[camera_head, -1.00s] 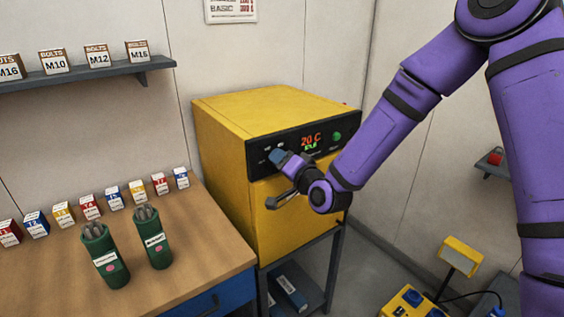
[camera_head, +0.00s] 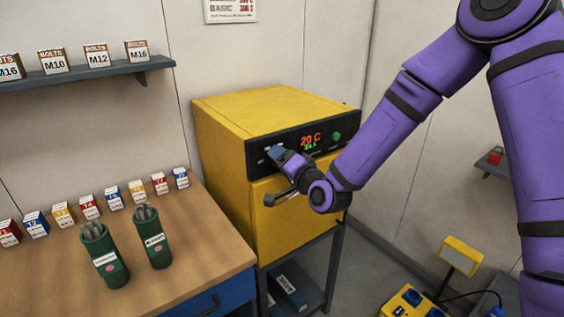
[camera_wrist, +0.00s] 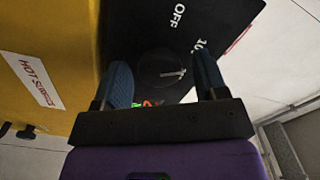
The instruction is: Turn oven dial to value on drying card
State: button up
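The yellow oven (camera_head: 222,140) stands past the bench, with a black control panel (camera_head: 258,146) whose display (camera_head: 310,140) reads 20 C. The drying card (camera_head: 231,9) is on the wall, cut off by the top edge; "BASIC" and what looks like 300 C show. My gripper (camera_head: 276,153) is at the left part of the panel and hides the dial in the head view. In the wrist view the dark round dial (camera_wrist: 160,70) with a white pointer mark lies between my two open blue-padded fingers (camera_wrist: 164,82). I cannot tell whether they touch it. "OFF" and a partly hidden "10" show beside it.
The oven door handle (camera_head: 279,198) sticks out just below my gripper. A green button (camera_head: 337,136) is right of the display. Two green rod canisters (camera_head: 105,258) and several small boxes (camera_head: 90,207) stand on the wooden bench (camera_head: 200,232) at left.

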jog(key=shift+s, duration=0.1)
jog(key=v, duration=1)
jog(key=shift+s+d, duration=0.25)
jog(key=shift+d, duration=0.05)
jog(key=s+d+r+n+g+h, duration=0.35)
jog(key=d+r+h, duration=0.2)
jog(key=d, duration=0.25)
jog(key=s+d+r+n+g+h, duration=0.2)
jog(key=s+d+r+h, duration=0.2)
jog(key=d+r, duration=0.25)
jog(key=s+d+r+g, duration=0.2)
jog(key=s+d+r, duration=0.1)
jog(key=s, duration=0.6)
jog(key=s+d+r+g, duration=0.2)
jog(key=s+d, duration=0.3)
jog(key=s, duration=0.4)
jog(key=shift+r, duration=0.45)
